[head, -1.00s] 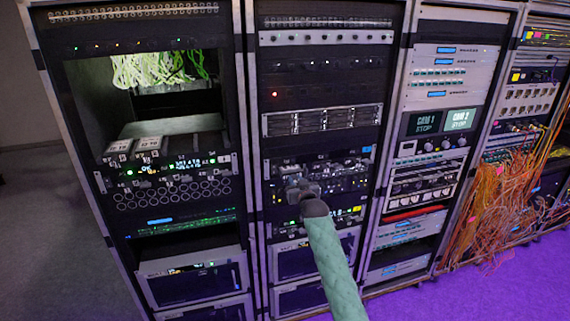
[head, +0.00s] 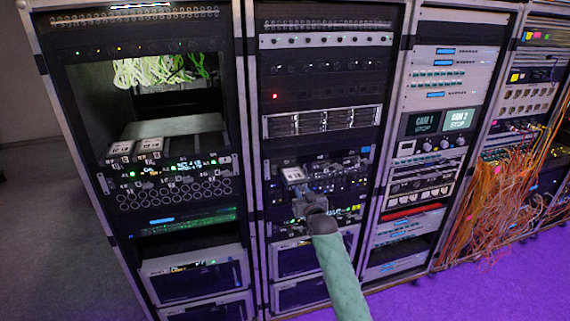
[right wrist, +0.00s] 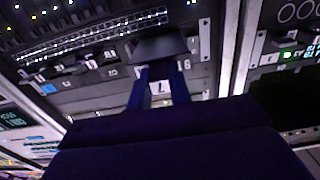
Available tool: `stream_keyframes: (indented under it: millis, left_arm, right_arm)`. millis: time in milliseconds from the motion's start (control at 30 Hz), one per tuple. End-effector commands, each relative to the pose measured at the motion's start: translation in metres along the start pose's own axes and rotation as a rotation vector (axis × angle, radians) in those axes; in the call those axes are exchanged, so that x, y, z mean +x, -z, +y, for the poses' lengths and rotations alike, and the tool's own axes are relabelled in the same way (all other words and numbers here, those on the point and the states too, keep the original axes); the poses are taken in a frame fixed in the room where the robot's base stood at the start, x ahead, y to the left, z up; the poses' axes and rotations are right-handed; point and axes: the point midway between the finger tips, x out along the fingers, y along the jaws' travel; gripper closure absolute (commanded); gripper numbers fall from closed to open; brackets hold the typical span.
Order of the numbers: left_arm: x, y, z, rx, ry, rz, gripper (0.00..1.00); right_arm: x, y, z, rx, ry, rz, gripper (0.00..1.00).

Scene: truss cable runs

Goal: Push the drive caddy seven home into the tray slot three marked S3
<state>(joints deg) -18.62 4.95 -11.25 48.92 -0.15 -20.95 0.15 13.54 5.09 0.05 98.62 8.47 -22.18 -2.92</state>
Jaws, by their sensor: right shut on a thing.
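My right gripper (head: 303,192) is at the front of the second rack's drive tray (head: 345,168). It is shut on a caddy (head: 293,175) whose pale, marked top shows just beyond the fingers. In the right wrist view the two blue fingers (right wrist: 160,88) close around the caddy, and a white label reading 7 (right wrist: 161,87) shows between them. A dark block (right wrist: 160,46) lies just beyond the fingertips. I cannot tell how deep the caddy sits in the tray. The S3 mark is too small to read for sure. My left gripper is not in view.
The left rack holds a similar tray (head: 225,164) with two pale-topped caddies (head: 135,148) standing out. A drive unit (head: 322,121) sits above the second rack's tray. Orange cables (head: 500,205) hang at the right. The floor in front is clear.

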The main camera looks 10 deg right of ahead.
Motion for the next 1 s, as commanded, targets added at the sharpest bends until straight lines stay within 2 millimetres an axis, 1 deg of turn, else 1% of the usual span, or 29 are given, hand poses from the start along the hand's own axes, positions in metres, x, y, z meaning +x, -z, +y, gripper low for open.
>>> stream_keyframes:
  millis: [100,567,1000]
  left_arm:
    - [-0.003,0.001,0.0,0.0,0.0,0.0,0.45]
    - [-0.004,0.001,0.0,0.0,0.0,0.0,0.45]
    - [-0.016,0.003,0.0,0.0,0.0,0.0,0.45]
  right_arm:
    - [-0.005,0.002,0.0,0.0,0.0,0.002,1.0]
    - [-0.009,0.002,0.0,0.0,0.0,0.002,1.0]
    - [-0.039,0.002,0.0,0.0,0.0,0.002,1.0]
